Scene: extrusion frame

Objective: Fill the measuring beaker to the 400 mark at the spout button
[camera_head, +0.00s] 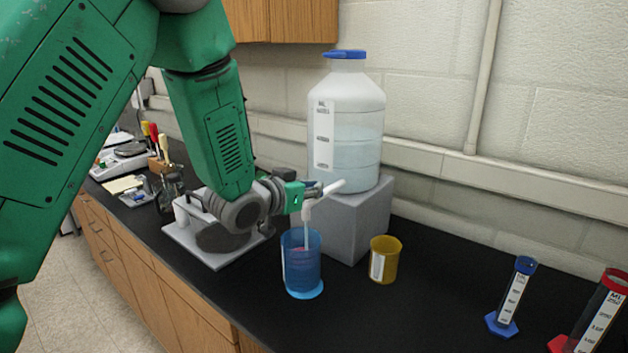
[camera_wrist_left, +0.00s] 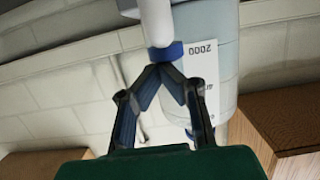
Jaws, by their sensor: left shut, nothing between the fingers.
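A translucent blue measuring beaker (camera_head: 302,270) stands upright on the black counter under the white spout (camera_head: 327,192) of a large water bottle (camera_head: 347,110). A pale vertical streak runs from the spout down into the beaker; the water level against its marks is too small to read. My left gripper (camera_head: 314,190) is shut and empty at the spout. In the left wrist view, its closed fingertips (camera_wrist_left: 160,68) meet at the blue button (camera_wrist_left: 166,52) on the white spout (camera_wrist_left: 156,20), seemingly touching it. My right gripper is out of view.
The bottle stands on a grey block (camera_head: 362,215). A yellow beaker (camera_head: 384,260) is right of the blue one. Blue (camera_head: 514,295) and red (camera_head: 600,315) graduated cylinders stand far right. A hotplate-like device (camera_head: 215,245) sits left, beneath my arm. The counter between yellow beaker and cylinders is clear.

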